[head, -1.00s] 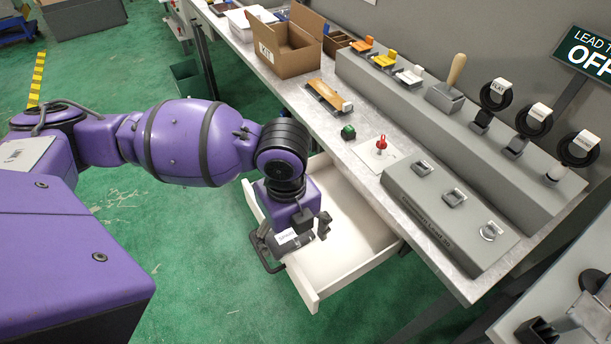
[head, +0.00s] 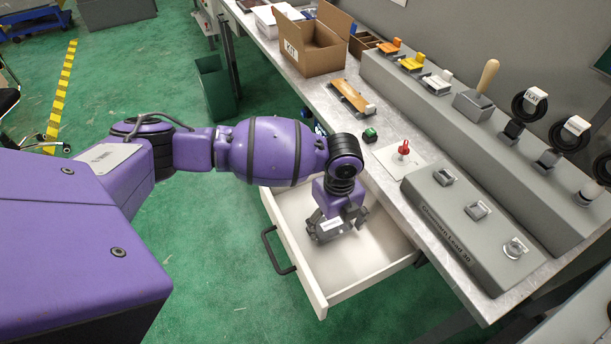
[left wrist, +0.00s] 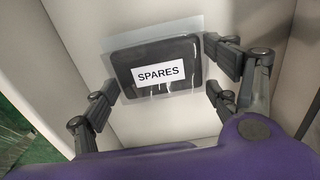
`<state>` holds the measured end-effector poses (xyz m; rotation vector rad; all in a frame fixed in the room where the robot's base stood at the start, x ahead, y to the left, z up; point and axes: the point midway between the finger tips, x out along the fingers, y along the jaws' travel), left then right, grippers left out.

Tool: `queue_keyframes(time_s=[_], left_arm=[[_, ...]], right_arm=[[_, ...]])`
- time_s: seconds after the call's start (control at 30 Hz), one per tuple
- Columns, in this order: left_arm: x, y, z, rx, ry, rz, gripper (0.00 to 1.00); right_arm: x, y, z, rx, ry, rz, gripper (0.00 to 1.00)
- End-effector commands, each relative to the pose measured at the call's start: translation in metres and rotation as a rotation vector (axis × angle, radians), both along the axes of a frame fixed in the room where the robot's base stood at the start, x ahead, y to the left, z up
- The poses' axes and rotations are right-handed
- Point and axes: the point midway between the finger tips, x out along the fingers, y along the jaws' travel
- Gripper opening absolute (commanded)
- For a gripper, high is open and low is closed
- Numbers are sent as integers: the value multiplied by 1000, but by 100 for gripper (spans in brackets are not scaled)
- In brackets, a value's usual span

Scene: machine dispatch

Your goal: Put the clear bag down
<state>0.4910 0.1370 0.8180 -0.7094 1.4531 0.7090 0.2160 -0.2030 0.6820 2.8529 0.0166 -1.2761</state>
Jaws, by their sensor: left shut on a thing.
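The clear bag (left wrist: 153,72) holds a dark flat item with a white SPARES label and lies between the fingers of my left gripper (left wrist: 160,80) in the left wrist view. The fingers meet its left and right edges. In the head view my left gripper (head: 328,230) points down inside the outline of the open white drawer (head: 300,272), with the bag's white label (head: 331,224) just visible. The pale drawer floor shows behind the bag; I cannot tell whether the bag touches it. My right gripper is out of view.
The drawer sticks out under the workbench (head: 385,180), its dark handle (head: 276,250) facing left. The drawer floor around the gripper looks clear.

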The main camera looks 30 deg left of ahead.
Motion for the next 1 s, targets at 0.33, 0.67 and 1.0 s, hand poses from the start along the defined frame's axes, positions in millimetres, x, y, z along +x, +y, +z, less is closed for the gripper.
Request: queue_keyframes(time_s=[0.33,0.67,1.0], left_arm=[[2,-1,-4,-1,-6,-2,54],[2,-1,-5,-1,-7,-2,99],[3,-1,2,-1,-8,-2,99]], right_arm=[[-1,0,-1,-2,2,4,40],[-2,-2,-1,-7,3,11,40],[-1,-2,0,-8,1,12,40]])
